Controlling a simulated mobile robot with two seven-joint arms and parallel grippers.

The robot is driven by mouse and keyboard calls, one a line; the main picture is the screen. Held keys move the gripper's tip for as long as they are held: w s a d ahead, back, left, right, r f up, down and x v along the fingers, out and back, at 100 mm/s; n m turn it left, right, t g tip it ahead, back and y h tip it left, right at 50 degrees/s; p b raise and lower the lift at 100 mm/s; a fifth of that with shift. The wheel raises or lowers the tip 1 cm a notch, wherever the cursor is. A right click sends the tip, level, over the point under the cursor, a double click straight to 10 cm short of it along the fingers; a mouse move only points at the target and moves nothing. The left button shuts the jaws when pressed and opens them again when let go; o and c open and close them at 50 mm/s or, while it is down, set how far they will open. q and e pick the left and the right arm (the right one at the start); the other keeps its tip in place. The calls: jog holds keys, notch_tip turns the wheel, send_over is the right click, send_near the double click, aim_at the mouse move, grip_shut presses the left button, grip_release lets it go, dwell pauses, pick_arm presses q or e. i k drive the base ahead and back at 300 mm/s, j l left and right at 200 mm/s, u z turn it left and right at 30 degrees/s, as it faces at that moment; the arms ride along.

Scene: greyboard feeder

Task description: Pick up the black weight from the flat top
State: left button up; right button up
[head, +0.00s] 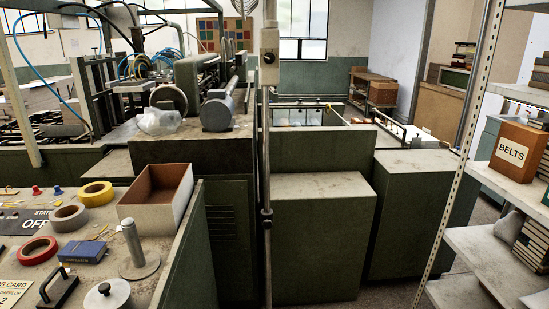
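A dark, black object with a raised handle (58,290), which looks like the black weight, sits on the flat top (85,255) at the lower left of the head view. Its lower end is close to the picture's bottom edge. Neither of my grippers is in view.
Near the black object are a dark blue box (82,252), a red tape roll (38,251), a metal post on a round base (137,250) and a pale disc with a black knob (107,296). An open carton (160,205) stands behind. A raised green panel (182,250) edges the top's right side.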

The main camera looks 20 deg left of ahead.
aim_at(55, 297)
jog(key=k+j, duration=0.15)
jog(key=j, duration=0.25)
jog(key=k+j, duration=0.1)
jog(key=j, duration=0.25)
jog(key=k+j, duration=0.15)
jog(key=j, duration=0.25)
jog(key=k+j, duration=0.1)
jog(key=j, duration=0.25)
jog(key=k+j, duration=0.15)
jog(key=j, duration=0.25)
jog(key=k+j, duration=0.15)
jog(key=j, duration=0.2)
jog(key=k+j, duration=0.1)
jog(key=j, duration=0.3)
